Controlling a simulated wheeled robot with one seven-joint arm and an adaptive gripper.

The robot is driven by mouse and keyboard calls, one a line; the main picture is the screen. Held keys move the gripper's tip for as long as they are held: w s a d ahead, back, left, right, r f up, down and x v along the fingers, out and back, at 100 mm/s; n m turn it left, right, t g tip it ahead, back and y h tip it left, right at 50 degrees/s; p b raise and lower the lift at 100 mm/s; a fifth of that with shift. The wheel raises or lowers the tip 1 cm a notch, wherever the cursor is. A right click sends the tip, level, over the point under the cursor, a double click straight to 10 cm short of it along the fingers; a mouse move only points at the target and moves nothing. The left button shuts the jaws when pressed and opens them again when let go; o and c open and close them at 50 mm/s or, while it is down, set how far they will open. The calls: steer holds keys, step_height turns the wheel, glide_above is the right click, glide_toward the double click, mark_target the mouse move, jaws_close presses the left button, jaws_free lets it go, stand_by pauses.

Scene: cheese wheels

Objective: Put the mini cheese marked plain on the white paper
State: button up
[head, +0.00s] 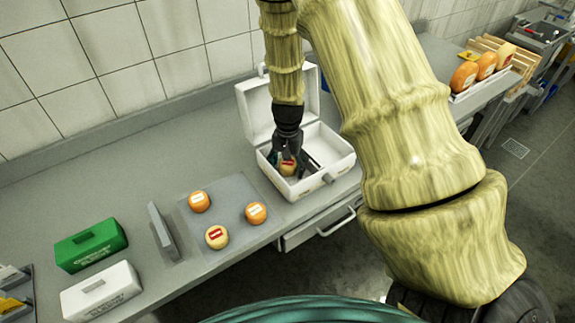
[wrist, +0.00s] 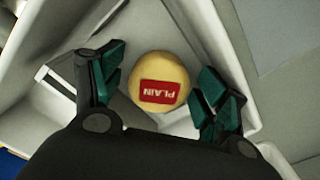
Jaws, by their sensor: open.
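The mini cheese marked PLAIN (wrist: 155,72) is pale yellow with a red label. It sits inside the open white case (head: 316,187), and shows in the head view (head: 288,169) under my gripper. My gripper (head: 290,162) reaches down into the case. In the wrist view my gripper (wrist: 163,90) is open, with one teal-padded finger on each side of the cheese. I see gaps beside the cheese, but contact is hard to judge. I cannot make out a sheet of white paper.
A grey mat (head: 229,192) left of the case holds two orange cheeses (head: 199,202) and a pale red-labelled one (head: 217,237). A grey upright plate (head: 162,232), a green box (head: 91,246) and a white box (head: 101,293) stand further left. The case walls surround my gripper.

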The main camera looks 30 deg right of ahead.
mark_target(288, 163)
step_height(288, 163, up, 12)
steer(key=b, duration=0.3)
stand_by(0.6)
steer(key=shift+r, duration=0.1)
stand_by(1.1)
